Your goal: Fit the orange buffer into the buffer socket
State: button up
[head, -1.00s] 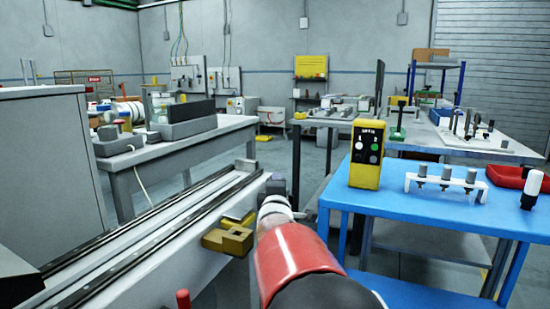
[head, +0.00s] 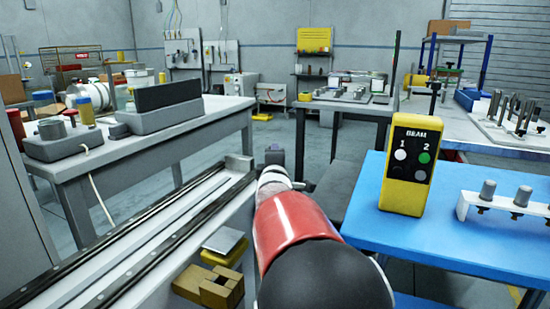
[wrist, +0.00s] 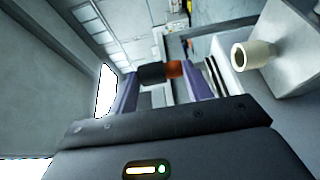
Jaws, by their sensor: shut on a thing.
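The orange buffer (wrist: 174,69), an orange piece with a dark cylindrical part beside it, sits between the purple fingers of my gripper (wrist: 160,80) in the wrist view. My gripper is shut on it. In the head view my gripper (head: 275,155) is a small purple-grey shape beyond my red arm, near the far end of the rail; the buffer cannot be made out there. A hollow cream ring (wrist: 250,55) sticks out from a grey block at the right of the wrist view, apart from the buffer. It may be the buffer socket; I cannot be sure.
A long rail bench (head: 150,235) runs along the left, with a grey end block (head: 239,166). Yellow and brass blocks (head: 215,287) sit beside it. A blue table (head: 480,235) at the right bears a yellow BEAM box (head: 405,180). A grey table (head: 165,135) stands left.

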jog(key=shift+s, duration=0.1)
jog(key=shift+f+b, duration=1.85)
jog(key=shift+f, duration=1.05)
jog(key=shift+r+p, duration=0.1)
jog(key=shift+p, duration=0.7)
jog(key=shift+f, duration=0.45)
